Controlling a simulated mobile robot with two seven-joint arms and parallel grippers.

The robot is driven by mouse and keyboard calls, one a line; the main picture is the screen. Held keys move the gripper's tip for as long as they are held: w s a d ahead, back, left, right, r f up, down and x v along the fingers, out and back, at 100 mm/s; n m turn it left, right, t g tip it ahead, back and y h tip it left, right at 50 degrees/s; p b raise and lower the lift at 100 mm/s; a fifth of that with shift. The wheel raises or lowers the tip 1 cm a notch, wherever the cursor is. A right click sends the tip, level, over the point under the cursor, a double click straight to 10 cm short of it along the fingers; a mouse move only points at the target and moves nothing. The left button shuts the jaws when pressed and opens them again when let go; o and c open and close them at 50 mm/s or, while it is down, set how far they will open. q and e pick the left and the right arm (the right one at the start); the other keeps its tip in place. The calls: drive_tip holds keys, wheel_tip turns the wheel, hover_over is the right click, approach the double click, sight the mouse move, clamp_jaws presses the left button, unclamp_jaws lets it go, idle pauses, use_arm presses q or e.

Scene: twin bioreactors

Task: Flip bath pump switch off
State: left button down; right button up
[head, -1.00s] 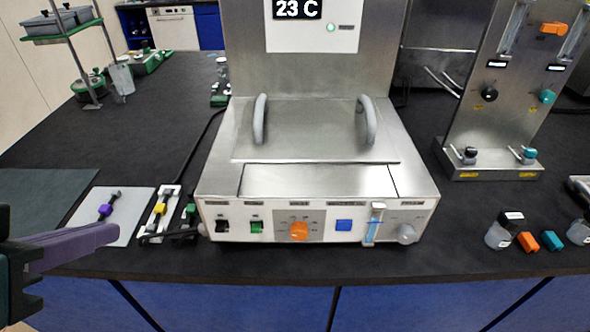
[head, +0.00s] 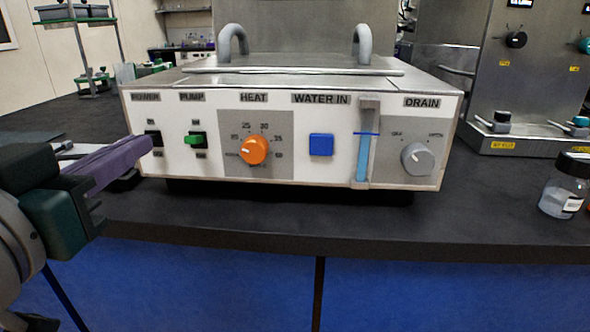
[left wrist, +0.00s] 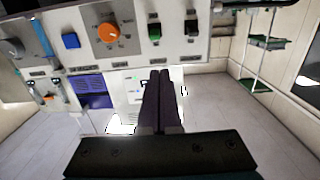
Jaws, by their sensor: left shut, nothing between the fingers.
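The green pump switch (head: 196,140) is on the white front panel (head: 290,178) of the metal water bath, under the PUMP label. It also shows in the left wrist view (left wrist: 155,31), where the panel appears upside down. Which way it is flipped is too small to tell. The black power switch (head: 154,139) is to its left. My left gripper (head: 145,143) is shut and empty, its purple fingers pointing right, just left of the power switch in the head view. In the left wrist view its fingertips (left wrist: 160,73) appear clear of the switches. My right gripper is out of view.
An orange heat knob (head: 254,150), blue water-in button (head: 321,144) and grey drain knob (head: 416,158) share the panel. A jar (head: 564,190) stands at the right. The dark counter (head: 330,222) is clear in front of the bath.

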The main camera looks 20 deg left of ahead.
sight(194, 139)
use_arm(q)
drive_tip(key=shift+w+d+f+t+b, duration=0.1)
drive_tip(key=shift+d+f+t+b, duration=0.1)
drive_tip(key=shift+f+b, duration=0.3)
drive_tip(key=shift+w+d+f+t+b, duration=0.1)
drive_tip(key=shift+d+f+b, duration=0.1)
drive_tip(key=shift+f+b, duration=0.25)
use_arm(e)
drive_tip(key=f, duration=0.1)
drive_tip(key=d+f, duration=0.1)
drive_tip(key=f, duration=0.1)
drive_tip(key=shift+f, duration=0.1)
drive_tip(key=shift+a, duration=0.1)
use_arm(q)
drive_tip(key=shift+w, duration=0.1)
drive_tip(key=w, duration=0.3)
drive_tip(key=w+a, duration=0.1)
drive_tip(key=w, duration=0.2)
drive_tip(key=w+a, duration=0.1)
drive_tip(key=w, duration=0.2)
drive_tip(key=shift+w+a+r+b, duration=0.1)
drive_tip(key=shift+w+a+b, duration=0.05)
drive_tip(key=shift+w+b, duration=0.15)
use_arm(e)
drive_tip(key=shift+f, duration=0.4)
